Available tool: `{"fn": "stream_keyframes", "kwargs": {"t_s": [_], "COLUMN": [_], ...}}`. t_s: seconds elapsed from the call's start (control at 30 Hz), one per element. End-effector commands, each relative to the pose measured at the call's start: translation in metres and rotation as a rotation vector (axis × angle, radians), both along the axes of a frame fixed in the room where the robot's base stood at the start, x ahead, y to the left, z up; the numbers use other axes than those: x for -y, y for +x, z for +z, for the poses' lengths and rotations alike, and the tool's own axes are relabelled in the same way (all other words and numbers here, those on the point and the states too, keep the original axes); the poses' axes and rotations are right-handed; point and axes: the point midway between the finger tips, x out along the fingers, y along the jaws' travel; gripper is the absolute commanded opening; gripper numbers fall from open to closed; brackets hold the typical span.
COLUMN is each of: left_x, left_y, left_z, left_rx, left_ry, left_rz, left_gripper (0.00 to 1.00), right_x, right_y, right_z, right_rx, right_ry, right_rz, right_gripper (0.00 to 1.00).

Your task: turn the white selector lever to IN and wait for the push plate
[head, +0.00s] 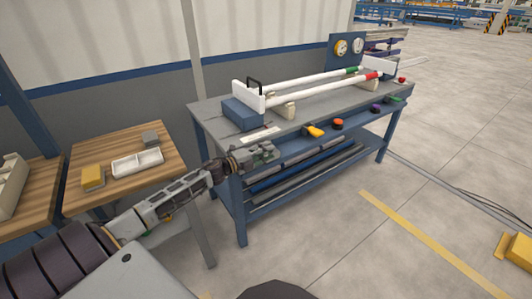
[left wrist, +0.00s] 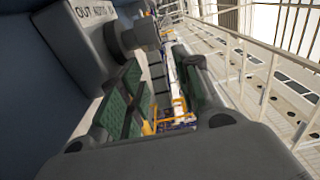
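My left gripper (head: 264,152) is at the left end of the workbench's front edge, just below a pale label plate (head: 260,134). In the left wrist view its two green-padded fingers (left wrist: 160,85) stand apart, with a gap and no object between the pads. Beyond the left finger, a label (left wrist: 95,14) reads OUT and further letters partly hidden. A grey round hub (left wrist: 128,38) sits beside this label; I cannot tell the lever's position. The white push plate (head: 249,96) with a black handle stands upright on the bench by a blue block (head: 243,114). My right gripper is out of view.
Two white pipes (head: 320,91) lie along the workbench (head: 214,107), with green and red ends at right. A yellow control (head: 315,131) and several coloured knobs line its front edge. A wooden table (head: 120,180) with a white tray (head: 137,163) stands left. The floor at right is mostly clear.

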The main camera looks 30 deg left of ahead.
Motion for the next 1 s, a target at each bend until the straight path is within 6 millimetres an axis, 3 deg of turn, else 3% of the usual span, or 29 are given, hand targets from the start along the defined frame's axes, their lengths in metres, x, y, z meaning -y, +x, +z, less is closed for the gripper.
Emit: {"fn": "stream_keyframes", "kwargs": {"t_s": [0.43, 1.0], "left_x": [-0.004, -0.018], "left_y": [-0.009, -0.042], "left_z": [0.000, -0.001], "left_rx": [0.000, -0.001], "left_ry": [-0.001, -0.001], "left_rz": [0.001, 0.000], "left_gripper": [0.33, 0.33], "right_x": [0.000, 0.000], "right_y": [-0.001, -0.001], "right_z": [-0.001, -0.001], "right_rx": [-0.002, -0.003], "right_ry": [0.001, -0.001], "right_rz": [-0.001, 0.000], "right_gripper": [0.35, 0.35]}}
